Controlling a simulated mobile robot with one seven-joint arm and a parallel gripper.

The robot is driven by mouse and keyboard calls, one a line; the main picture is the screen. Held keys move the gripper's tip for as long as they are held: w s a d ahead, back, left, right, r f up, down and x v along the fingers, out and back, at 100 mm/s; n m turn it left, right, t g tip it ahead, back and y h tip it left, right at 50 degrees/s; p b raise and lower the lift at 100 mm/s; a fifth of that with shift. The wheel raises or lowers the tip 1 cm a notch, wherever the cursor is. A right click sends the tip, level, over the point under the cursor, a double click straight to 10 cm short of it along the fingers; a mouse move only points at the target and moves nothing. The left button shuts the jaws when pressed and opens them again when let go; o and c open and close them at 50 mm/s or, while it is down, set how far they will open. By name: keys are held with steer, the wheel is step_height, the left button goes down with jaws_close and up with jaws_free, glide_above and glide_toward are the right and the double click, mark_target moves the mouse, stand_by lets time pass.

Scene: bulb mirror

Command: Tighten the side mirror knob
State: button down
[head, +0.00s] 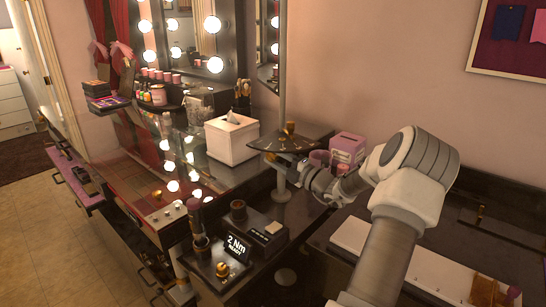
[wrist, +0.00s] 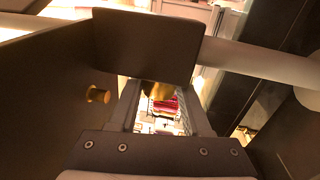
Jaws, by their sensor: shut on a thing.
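The side mirror (head: 268,45) is a narrow dark-framed panel at the top of a grey upright pole (head: 282,105). A dark fan-shaped dial plate (head: 300,146) with a small brass pointer or knob (head: 289,128) sits across the pole. My gripper (head: 278,159) is at the pole, just under the plate's front edge. In the wrist view my gripper (wrist: 160,100) is shut on a brass knob (wrist: 158,90), which shows partly between the fingers. Its far side is hidden by a dark block. Another small brass peg (wrist: 98,95) sticks out of a dark panel at left.
A white tissue box (head: 231,140) stands left of the pole and a pink box (head: 347,148) stands right of it. Lit bulbs and cosmetics fill the left.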

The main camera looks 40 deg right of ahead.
steer(key=shift+t, duration=2.4)
steer(key=c, duration=0.6)
jaws_free()
steer(key=shift+c, duration=0.2)
steer(key=shift+g+y, duration=0.3)
steer(key=shift+y, duration=0.1)
